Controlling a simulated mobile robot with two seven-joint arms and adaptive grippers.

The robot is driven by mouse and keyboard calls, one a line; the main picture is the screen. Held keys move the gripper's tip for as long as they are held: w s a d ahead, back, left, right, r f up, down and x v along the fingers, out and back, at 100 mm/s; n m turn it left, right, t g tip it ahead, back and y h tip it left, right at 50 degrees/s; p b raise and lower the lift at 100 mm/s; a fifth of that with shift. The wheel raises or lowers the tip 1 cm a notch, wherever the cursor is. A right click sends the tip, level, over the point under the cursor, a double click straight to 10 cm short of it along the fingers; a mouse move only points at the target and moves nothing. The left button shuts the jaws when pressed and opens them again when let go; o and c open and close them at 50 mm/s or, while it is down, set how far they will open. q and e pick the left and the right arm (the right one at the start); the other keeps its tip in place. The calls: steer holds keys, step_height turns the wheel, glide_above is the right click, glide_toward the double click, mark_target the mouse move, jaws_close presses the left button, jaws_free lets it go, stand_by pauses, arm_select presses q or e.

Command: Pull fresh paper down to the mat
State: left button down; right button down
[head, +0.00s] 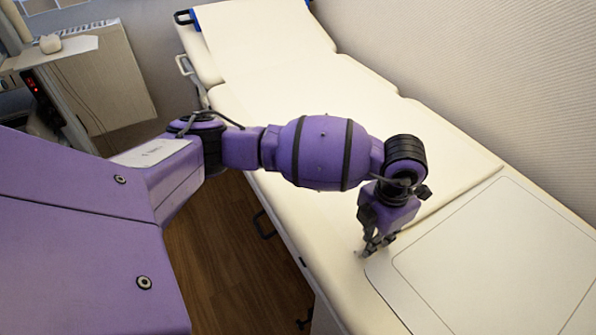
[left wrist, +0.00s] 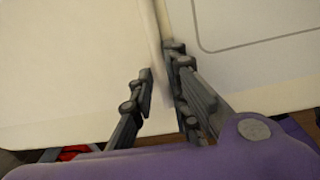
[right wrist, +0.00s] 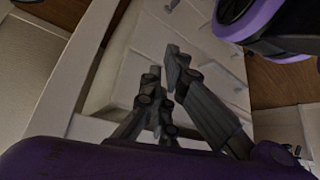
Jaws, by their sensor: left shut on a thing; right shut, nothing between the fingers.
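The pale paper (head: 300,85) covers the couch lengthwise, from the far head end to an edge near the mat. The mat (head: 500,260), off-white with a thin rounded outline, lies at the near right; its corner also shows in the left wrist view (left wrist: 262,22). My left gripper (head: 372,248) points down at the mat's left corner. In the left wrist view its fingers (left wrist: 160,82) stand on either side of a pale edge and are shut on what looks like the paper's end; the grip itself is blurred. My right gripper (right wrist: 168,82) is shut and empty, away from the couch.
A blue-ended holder (head: 184,17) sits at the couch's far end. A wall (head: 480,60) runs along the couch's right side. A cabinet (head: 100,75) with a device stands at the far left. Wood floor (head: 235,250) is open beside the couch. White drawer fronts (right wrist: 205,45) show behind my right gripper.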

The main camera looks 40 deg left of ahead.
arm_select(q)
steer(key=shift+w+r, duration=0.1)
steer(key=shift+r, duration=0.05)
steer(key=c, duration=1.7)
jaws_free()
step_height(320, 180, up, 12)
steer(key=shift+f, duration=0.1)
